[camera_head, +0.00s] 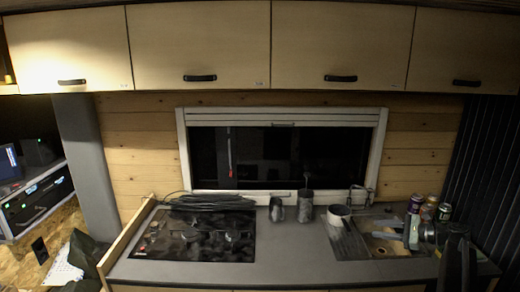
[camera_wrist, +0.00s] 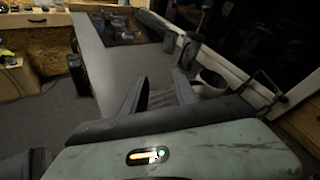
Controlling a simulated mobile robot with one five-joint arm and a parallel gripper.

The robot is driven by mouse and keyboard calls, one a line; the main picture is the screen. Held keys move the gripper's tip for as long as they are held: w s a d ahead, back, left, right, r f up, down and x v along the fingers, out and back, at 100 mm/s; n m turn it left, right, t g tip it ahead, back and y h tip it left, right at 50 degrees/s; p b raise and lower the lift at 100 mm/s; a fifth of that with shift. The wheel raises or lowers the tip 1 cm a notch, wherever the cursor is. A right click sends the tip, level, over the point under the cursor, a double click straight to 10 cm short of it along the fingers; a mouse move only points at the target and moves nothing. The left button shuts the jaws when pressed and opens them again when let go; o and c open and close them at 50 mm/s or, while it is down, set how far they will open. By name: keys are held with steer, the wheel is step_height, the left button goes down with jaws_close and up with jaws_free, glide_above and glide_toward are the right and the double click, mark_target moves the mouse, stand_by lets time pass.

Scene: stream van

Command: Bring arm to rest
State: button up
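My gripper (camera_wrist: 160,84) shows in the wrist view with its two dark fingers spread apart and nothing visible between them. In the head view my gripper (camera_head: 411,231) is at the right end of the counter, over the sink area and close in front of the cans. My dark arm rises at the lower right of that view. Part of the sink is hidden behind the gripper and arm.
The counter (camera_head: 285,258) holds a stove (camera_head: 195,237), dark cups (camera_head: 306,206), a white mug (camera_head: 339,217) and a sink (camera_head: 385,243). Several cans (camera_head: 444,212) stand at the back right. The mug also shows in the wrist view (camera_wrist: 211,82). The front middle of the counter is clear.

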steer(key=s+a+f+n+g+h, duration=0.2)
steer(key=s+a+f+n, duration=0.2)
steer(key=a, duration=0.3)
steer(key=s+a+f+n+g+h, duration=0.25)
steer(key=a+f, duration=0.25)
steer(key=a, duration=0.3)
steer(key=s+a+f+n+g+h, duration=0.1)
steer(key=s+a+f+n+g, duration=0.1)
steer(key=s+a+f+n, duration=0.4)
steer(key=s+a+f+n+g+h, duration=0.2)
steer(key=s+a+f+n+h, duration=0.1)
steer(key=s+a+n+h, duration=0.45)
step_height(320, 180, down, 6)
steer(key=d+y+b, duration=0.1)
steer(key=b, duration=0.6)
steer(key=shift+s+d+f, duration=0.15)
steer(key=shift+s+d, duration=0.1)
steer(key=shift+d, duration=0.05)
